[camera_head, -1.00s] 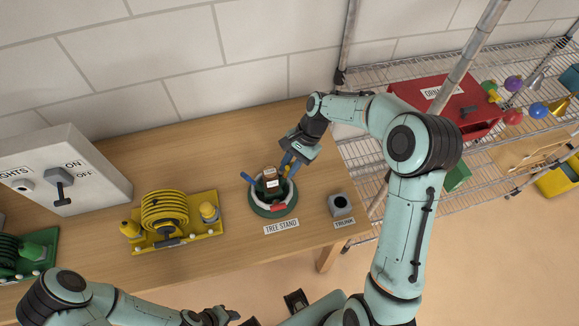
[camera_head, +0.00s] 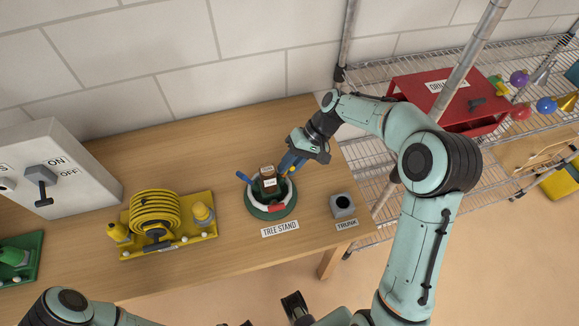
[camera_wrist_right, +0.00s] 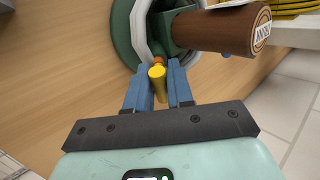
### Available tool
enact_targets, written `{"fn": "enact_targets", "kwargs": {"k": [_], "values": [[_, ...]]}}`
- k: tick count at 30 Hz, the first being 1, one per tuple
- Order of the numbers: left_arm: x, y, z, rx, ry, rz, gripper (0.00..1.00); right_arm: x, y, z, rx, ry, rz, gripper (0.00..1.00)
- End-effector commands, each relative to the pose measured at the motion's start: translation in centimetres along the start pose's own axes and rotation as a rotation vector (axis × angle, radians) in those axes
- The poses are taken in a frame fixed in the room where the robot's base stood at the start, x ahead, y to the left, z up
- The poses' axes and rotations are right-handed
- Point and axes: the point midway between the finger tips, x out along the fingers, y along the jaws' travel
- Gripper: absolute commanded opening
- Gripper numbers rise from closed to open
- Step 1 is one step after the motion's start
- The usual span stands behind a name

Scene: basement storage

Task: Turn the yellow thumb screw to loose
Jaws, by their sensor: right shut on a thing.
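The tree stand (camera_head: 262,212) is a green round base with a white ring, a red piece at its front and a blue part at its left. A brown trunk (camera_head: 268,184) with a label stands in it and also shows in the wrist view (camera_wrist_right: 222,30). My right gripper (camera_head: 289,164) reaches in from the upper right. Its blue fingers (camera_wrist_right: 157,84) are shut on the yellow thumb screw (camera_wrist_right: 157,83), beside the stand's ring. In the head view the fingers mostly hide the screw.
A yellow hose reel board (camera_head: 170,245) and a grey switch box (camera_head: 90,165) stand on the left of the wooden table (camera_head: 160,155). A small grey trunk holder (camera_head: 342,207) is right of the stand. A wire shelf with a red drawer (camera_head: 440,95) stands beyond.

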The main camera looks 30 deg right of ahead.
Motion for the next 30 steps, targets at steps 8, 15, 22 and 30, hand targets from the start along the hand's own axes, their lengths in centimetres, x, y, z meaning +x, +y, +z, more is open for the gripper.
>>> {"fn": "enact_targets", "kwargs": {"k": [8,15,22,30], "values": [[1.5,-0.6,0.1,-0.002,-0.005,-0.002,0.43,0.1,0.2,-0.1,-0.229,-0.011,-0.046,0.00],[2.1,-0.8,0.1,-0.002,-0.007,-0.002,0.43,0.0,0.2,-0.1,-0.366,-0.019,-0.074,0.00],[2.3,-0.8,-0.1,-0.002,-0.001,-0.001,0.43,0.0,0.2,-0.1,-0.434,-0.023,-0.087,0.00],[2.3,-0.8,-0.1,-0.001,0.001,0.000,0.43,-0.1,0.2,0.0,-0.454,-0.024,-0.091,0.00]]}}
